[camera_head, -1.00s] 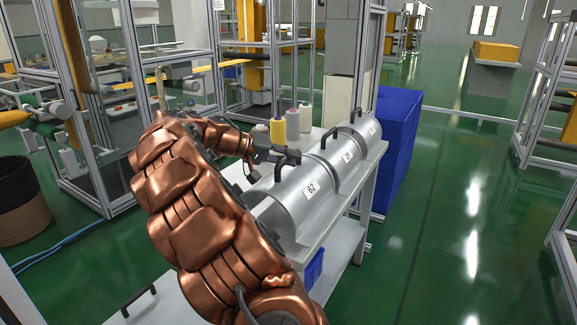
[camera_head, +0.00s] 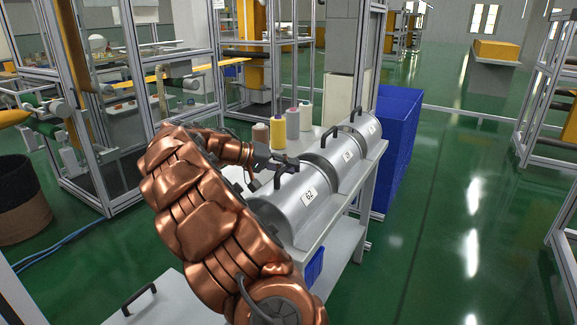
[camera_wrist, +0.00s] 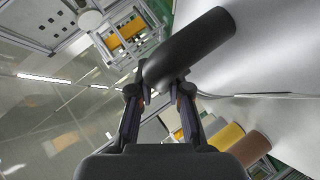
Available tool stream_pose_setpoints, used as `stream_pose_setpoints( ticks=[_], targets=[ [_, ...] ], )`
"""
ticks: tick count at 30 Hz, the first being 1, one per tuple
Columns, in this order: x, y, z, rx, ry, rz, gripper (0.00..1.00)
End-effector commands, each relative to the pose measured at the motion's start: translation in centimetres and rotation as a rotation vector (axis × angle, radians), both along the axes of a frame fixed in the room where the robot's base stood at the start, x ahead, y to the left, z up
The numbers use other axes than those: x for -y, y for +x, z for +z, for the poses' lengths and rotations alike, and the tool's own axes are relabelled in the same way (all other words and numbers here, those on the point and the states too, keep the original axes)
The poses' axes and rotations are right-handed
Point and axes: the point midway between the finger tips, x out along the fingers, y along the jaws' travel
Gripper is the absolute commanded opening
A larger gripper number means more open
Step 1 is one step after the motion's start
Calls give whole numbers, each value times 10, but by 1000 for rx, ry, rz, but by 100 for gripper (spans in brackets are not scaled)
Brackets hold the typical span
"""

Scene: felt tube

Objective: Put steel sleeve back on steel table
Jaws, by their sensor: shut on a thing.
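The steel sleeve (camera_head: 293,207) is a shiny half-round shell with a white label reading 62 and a black handle (camera_head: 285,178) on top. It is at the near end of a row on the steel table (camera_head: 342,242). My gripper (camera_head: 279,166) is shut on its handle. In the wrist view, my gripper (camera_wrist: 167,103) has both fingers against the dark handle (camera_wrist: 195,48), and the sleeve's pale metal (camera_wrist: 275,45) is to the right. My arm hides the sleeve's left side. I cannot tell whether its lower edge touches the tabletop.
Two similar sleeves, a middle one (camera_head: 336,169) and a far one (camera_head: 366,130), continue the row. Yarn cones, one yellow (camera_head: 277,134) and one grey (camera_head: 292,124), stand behind them. Green floor on the right is open.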

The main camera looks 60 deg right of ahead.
Motion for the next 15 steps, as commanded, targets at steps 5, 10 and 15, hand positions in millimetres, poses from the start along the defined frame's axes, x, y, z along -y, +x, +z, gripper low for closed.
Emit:
stream_pose_setpoints(
  ticks=[5,10,15],
  targets=[
    [0,0,-1,1,-1,0,26],
    [0,0,-1,0,0,0,42],
    [0,0,-1,0,0,0,42]
  ],
)
